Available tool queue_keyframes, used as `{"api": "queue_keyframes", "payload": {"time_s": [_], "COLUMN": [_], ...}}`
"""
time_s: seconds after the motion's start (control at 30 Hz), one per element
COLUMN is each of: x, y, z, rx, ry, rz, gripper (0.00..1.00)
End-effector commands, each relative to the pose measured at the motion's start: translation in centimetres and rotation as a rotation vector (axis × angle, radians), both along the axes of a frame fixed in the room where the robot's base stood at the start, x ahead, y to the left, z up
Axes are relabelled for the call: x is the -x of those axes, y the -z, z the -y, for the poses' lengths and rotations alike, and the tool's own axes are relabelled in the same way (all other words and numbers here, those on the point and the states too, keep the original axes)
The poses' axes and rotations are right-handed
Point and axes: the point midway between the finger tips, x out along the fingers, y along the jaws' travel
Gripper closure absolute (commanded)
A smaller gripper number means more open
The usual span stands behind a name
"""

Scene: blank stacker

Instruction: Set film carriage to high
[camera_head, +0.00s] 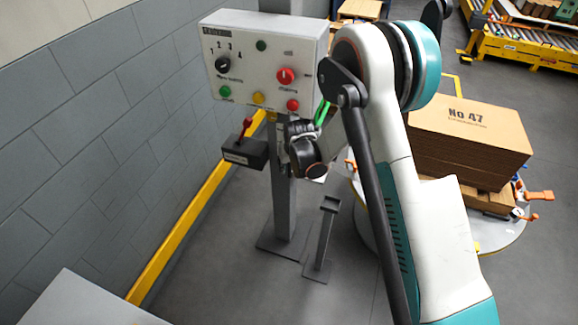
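A light grey control panel (250,72) stands on a grey post. It has a black rotary knob (222,64) beside the numbers 1 to 4, and a red knob (285,76) at right. Below the panel, a dark box (243,155) carries a lever with a red handle (247,122), tilted up and to the right. The labels are too small to read, so I cannot tell which control is the film carriage. My gripper (322,112), with green parts showing, is just below the panel's lower right, partly hidden by my arm. I see nothing held; its opening is unclear.
Green (224,92), yellow (258,98) and red (293,105) buttons line the panel's lower edge. A block wall and yellow rail (185,235) run along the left. A small stand (322,235) is by the post. Stacked cardboard (470,140) sits on a round platform at right.

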Motion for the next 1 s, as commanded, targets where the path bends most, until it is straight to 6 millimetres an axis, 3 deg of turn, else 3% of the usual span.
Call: {"api": "queue_keyframes", "payload": {"time_s": [0.3,0.5,0.7,1.0], "x": [6.7,9.9,11.4,11.6], "y": [0.0,0.1,0.1,0.1], "z": [1.8,2.7,3.1,3.1], "rx": [0.000,0.000,0.000,0.000], "ry": [0.000,0.000,0.000,0.001], "rz": [-0.001,-0.001,-0.001,-0.001], "gripper": [0.69,0.69,0.69,0.69]}}
